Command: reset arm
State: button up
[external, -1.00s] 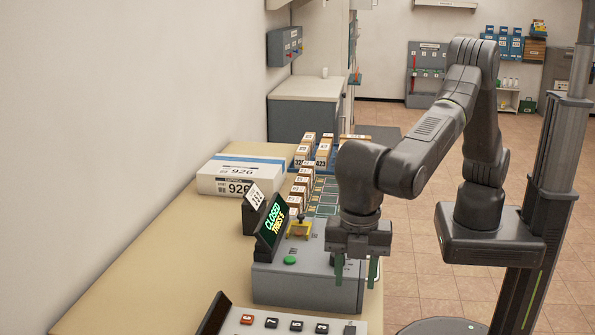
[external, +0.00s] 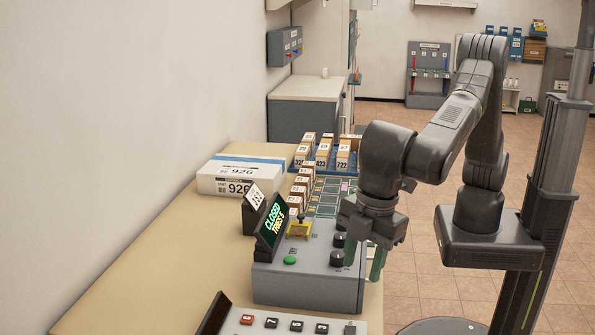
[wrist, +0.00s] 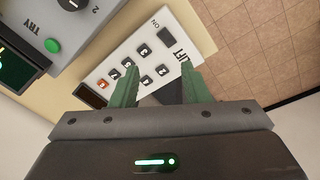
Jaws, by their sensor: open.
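My gripper (external: 364,258) points downward with its two green fingers apart and nothing between them. In the external view it is at the right front side of the grey control box (external: 300,285), beside its black knobs (external: 337,258). In the wrist view the fingers of my gripper (wrist: 158,84) are spread, with the keypad panel (wrist: 150,62) beyond them. My arm is bent, with its elbow high above the base on the right. Whether the fingers touch the box is hard to tell.
The control box carries a green button (external: 290,260) and a lit "CLOSED" display (external: 273,226). A white box marked 926 (external: 236,180) and several small numbered boxes (external: 343,155) stand farther back on the table (external: 150,265).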

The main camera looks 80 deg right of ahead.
jog(key=shift+s+a+r+m+t+b, duration=0.15)
jog(key=shift+s+m+t, duration=0.1)
jog(key=shift+m, duration=1)
jog(key=shift+s+a+f+m+t+b, duration=0.1)
jog(key=shift+s+m+t, duration=0.2)
jog(key=shift+m, duration=1)
jog(key=shift+s+a+r+m+t+b, duration=0.15)
jog(key=shift+s+m+t, duration=0.1)
jog(key=shift+m, duration=1)
jog(key=shift+f, duration=0.1)
